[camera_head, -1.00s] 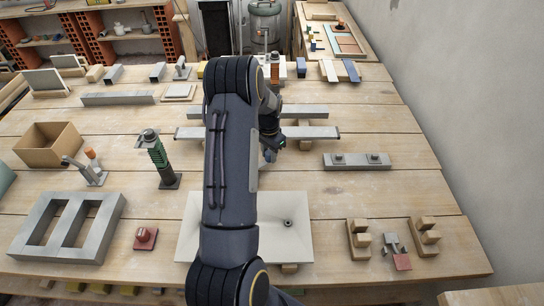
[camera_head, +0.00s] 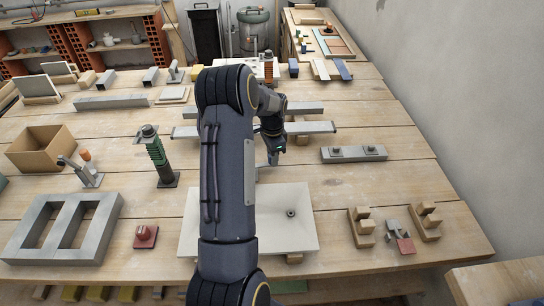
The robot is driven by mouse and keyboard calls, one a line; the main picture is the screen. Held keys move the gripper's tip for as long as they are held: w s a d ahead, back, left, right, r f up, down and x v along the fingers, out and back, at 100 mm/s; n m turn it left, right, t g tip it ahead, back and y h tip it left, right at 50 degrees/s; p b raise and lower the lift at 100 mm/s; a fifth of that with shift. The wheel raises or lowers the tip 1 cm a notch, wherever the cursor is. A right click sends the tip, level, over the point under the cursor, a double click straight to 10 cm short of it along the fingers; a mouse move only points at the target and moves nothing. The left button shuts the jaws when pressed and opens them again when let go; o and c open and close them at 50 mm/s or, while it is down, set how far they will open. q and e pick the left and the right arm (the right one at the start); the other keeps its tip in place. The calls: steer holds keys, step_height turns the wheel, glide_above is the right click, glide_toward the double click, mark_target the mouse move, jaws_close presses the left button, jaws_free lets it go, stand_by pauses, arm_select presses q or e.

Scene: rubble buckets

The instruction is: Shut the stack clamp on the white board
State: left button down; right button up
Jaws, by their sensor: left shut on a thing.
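A broad white board (camera_head: 265,240) with a small dark round fitting lies at the front middle of the bench. My left arm crosses in front of it and hides part of it. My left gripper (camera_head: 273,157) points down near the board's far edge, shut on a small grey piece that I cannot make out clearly. I cannot tell which part is the stack clamp; a grey clamp with an orange tip (camera_head: 83,176) stands at the left, and another small grey clamp (camera_head: 175,74) stands at the back. My right gripper is not in view.
Metal bars (camera_head: 318,128) lie across wooden blocks behind the board. A green-handled post (camera_head: 157,158), a grey frame (camera_head: 20,240), an open box (camera_head: 38,158) and a red block (camera_head: 145,237) are at the left. Wooden blocks (camera_head: 360,228) stand right. Bare bench shows at mid right.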

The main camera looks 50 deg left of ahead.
arm_select(q)
steer(key=shift+s+d+m+b, duration=0.35)
steer(key=shift+d+m, duration=0.15)
steer(key=shift+m, duration=0.3)
steer(key=c, duration=1.1)
jaws_free()
steer(key=shift+r+b, duration=0.35)
steer(key=shift+r, duration=3.55)
